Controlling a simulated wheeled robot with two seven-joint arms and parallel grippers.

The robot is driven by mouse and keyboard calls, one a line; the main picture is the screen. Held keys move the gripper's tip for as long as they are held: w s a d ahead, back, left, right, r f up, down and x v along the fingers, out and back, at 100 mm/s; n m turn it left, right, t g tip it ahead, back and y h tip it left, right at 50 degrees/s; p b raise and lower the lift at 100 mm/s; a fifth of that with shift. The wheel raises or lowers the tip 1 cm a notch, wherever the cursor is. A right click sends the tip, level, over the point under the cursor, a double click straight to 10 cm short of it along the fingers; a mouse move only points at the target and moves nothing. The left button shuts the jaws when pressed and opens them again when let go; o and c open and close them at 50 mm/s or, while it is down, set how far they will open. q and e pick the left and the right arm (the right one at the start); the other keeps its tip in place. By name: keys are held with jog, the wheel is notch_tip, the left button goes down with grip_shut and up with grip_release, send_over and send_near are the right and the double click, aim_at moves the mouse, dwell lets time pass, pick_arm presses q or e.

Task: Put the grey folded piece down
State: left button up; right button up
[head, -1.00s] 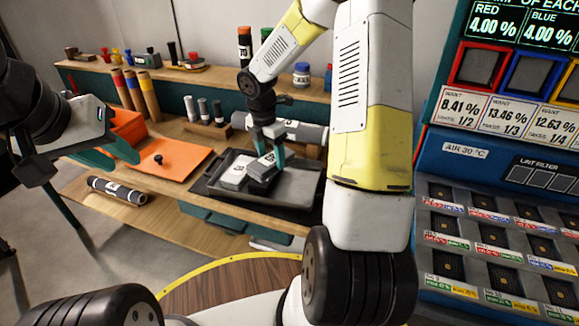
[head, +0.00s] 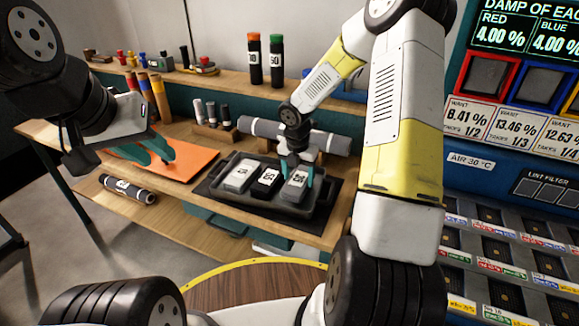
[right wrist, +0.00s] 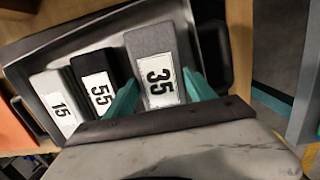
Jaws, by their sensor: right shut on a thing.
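The grey folded piece (head: 296,184), labelled 35, is at the right end of the dark tray (head: 232,198). It also shows in the right wrist view (right wrist: 152,42). My right gripper (head: 299,178) is shut on it, with one teal finger on each side. I cannot tell whether its underside touches the tray floor. A light grey piece (head: 238,176) labelled 15 and a black piece (head: 265,181) labelled 55 lie to its left in the tray. My left gripper (head: 160,157) is open and empty above the orange mat (head: 195,163).
The tray stands on a black mat (head: 326,228) near the bench's front edge. A long grey roll (head: 335,143) lies behind it. Small rolls stand in a wooden rack (head: 215,133). A labelled roll (head: 128,189) lies on the lower shelf. The panel machine (head: 500,210) is at right.

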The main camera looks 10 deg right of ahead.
aim_at(297, 181)
jog(key=shift+f, duration=0.95)
jog(key=o, duration=1.5)
jog(key=shift+f, duration=0.1)
jog(key=s+r+m+t, duration=0.1)
jog(key=s+r+m, duration=0.3)
jog(key=r, duration=0.4)
jog(key=s+r+m, duration=0.3)
jog(key=r+m, duration=0.2)
jog(key=r, duration=0.4)
jog(key=s+r+m+t, duration=0.1)
jog(key=s+r+m, duration=0.3)
jog(key=r, duration=0.4)
jog(key=s+r+m+t+y, duration=0.1)
jog(key=s+r+m, duration=0.1)
jog(key=s+m, duration=0.2)
jog(key=s+a+r+m+t+y, duration=0.1)
jog(key=s+r+m, duration=0.1)
jog(key=s+m, duration=0.3)
jog(key=s+a+r+m+t+y, duration=0.1)
jog(key=s+r+m, duration=0.2)
jog(key=m, duration=0.3)
jog(key=shift+s+a+m, duration=0.1)
jog(key=shift+s+m, duration=0.2)
jog(key=shift+s, duration=0.35)
